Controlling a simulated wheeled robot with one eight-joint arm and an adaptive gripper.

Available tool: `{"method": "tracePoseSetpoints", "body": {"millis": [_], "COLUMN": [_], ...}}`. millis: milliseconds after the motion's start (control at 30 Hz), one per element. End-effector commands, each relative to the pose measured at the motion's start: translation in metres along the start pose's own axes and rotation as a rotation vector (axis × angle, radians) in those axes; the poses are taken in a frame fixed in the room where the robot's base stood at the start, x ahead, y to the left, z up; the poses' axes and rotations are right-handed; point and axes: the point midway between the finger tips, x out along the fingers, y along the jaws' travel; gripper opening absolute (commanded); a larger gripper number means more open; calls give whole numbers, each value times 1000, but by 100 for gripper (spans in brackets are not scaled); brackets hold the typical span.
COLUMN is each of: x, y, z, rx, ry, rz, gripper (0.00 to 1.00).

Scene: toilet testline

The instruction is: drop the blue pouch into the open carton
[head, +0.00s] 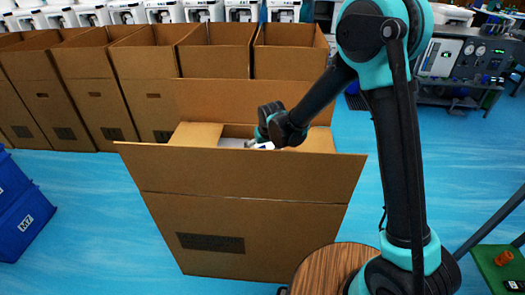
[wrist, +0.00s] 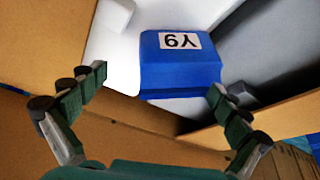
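The open carton (head: 240,215) stands in the middle of the head view with its flaps spread. My gripper (head: 262,144) reaches down into its opening, and the fingertips are mostly hidden there. In the wrist view my gripper (wrist: 158,84) has its two fingers spread wide. The blue pouch (wrist: 180,73), with a white label, shows between and beyond the fingertips. A clear gap separates it from the left finger. The right fingertip overlaps its edge in the picture, and I cannot tell if they touch. The pouch appears inside the carton; the head view does not show it.
White (wrist: 115,45) and grey (wrist: 232,55) surfaces lie around the pouch inside the carton. Several brown cartons (head: 90,90) line the back. Blue crates (head: 22,210) stand at the left. A round wooden top (head: 325,268) is close to the carton's front right.

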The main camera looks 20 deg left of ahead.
Motion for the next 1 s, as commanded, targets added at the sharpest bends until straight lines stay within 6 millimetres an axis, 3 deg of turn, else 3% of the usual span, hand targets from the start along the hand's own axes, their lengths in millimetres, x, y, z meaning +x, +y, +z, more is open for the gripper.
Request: {"method": "tracePoseSetpoints", "body": {"millis": [367, 1000], "x": [-12, -113], "y": [0, 0], "z": [-5, -4], "rx": [0, 0], "ry": [0, 0], "rz": [0, 0], "gripper": [100, 100]}}
